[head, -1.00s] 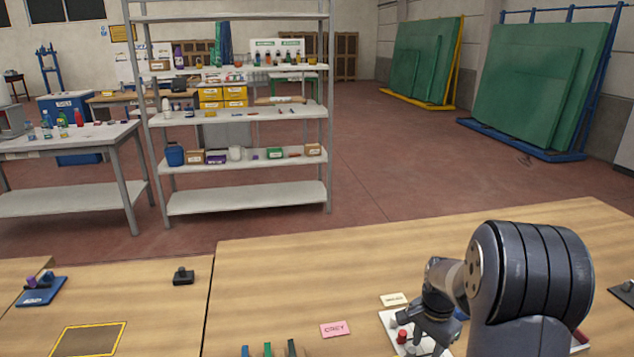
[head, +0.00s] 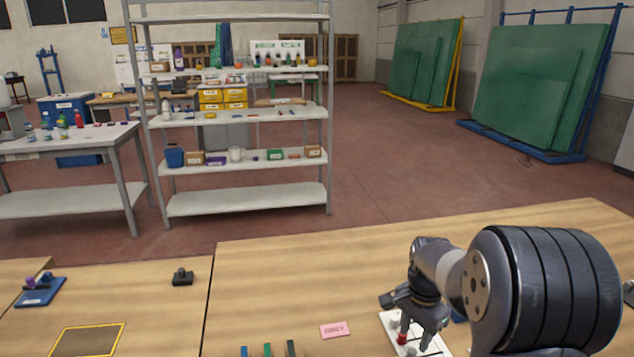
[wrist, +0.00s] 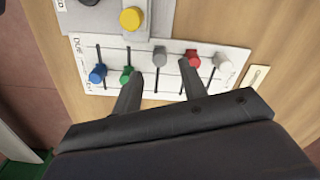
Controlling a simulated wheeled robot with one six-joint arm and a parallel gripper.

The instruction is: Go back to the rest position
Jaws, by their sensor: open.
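My gripper (head: 422,318) is over the right part of the wooden bench, above a white panel (head: 389,320). In the wrist view my gripper (wrist: 162,78) has its two fingers apart, with nothing held between them. The white panel (wrist: 207,52) carries a row of sliders there: a blue knob (wrist: 97,73), a green knob (wrist: 127,75), a grey knob (wrist: 160,57), a red knob (wrist: 193,59) and a white knob (wrist: 223,62). The fingertips appear close to the green and red knobs; I cannot tell whether they touch.
A yellow button (wrist: 131,18) sits on a grey box beyond the panel. A pink card (head: 335,330) lies on the bench, left of the panel. A black block (head: 182,277) stands further left. The bench middle (head: 300,275) is clear. A shelf rack (head: 245,198) stands behind.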

